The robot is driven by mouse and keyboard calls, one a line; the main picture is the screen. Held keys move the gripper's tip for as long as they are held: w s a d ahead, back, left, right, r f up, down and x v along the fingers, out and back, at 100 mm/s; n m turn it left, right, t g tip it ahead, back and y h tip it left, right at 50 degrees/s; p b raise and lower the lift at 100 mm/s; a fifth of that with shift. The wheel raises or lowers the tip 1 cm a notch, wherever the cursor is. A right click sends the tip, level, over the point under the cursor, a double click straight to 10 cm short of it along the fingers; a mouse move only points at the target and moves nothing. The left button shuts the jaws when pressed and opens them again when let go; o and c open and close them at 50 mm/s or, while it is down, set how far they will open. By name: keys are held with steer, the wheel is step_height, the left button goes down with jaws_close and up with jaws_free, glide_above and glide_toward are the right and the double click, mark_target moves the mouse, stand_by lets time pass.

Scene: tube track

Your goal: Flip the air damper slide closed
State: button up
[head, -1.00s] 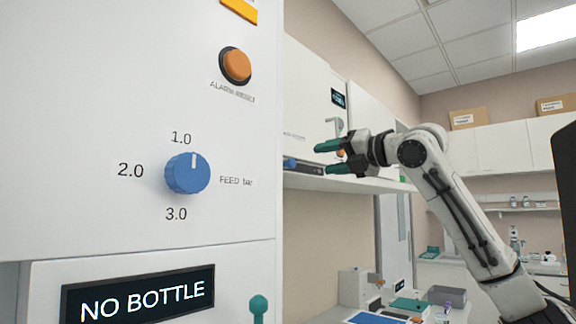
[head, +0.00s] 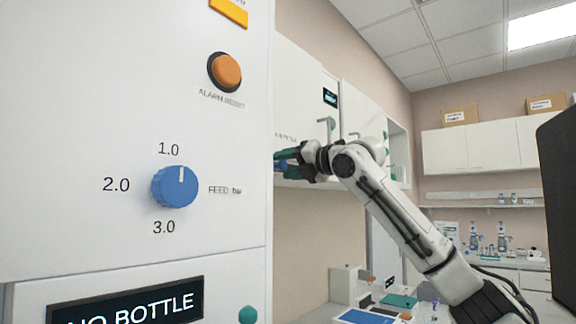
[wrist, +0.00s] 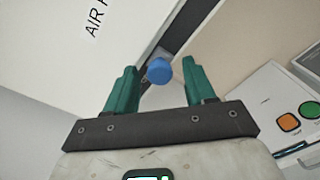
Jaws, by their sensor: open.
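The air damper slide shows in the wrist view as a blue knob (wrist: 159,70) on a dark slot in a white panel, beside printed letters beginning "AIR". My gripper (wrist: 160,82) is open, with one green finger on each side of the knob in the picture. I cannot tell whether either finger touches it. In the head view my gripper (head: 285,163) is at the white cabinet panel beyond the near cabinet, and the near cabinet's edge partly hides it.
A near white cabinet (head: 60,100) fills the left of the head view, with a blue feed dial (head: 174,186), an orange alarm button (head: 225,72) and a "NO BOTTLE" display (head: 128,310). A lower bench (head: 385,305) holds trays and boxes.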

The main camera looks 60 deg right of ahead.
steer(key=shift+c, duration=0.5)
jaws_close()
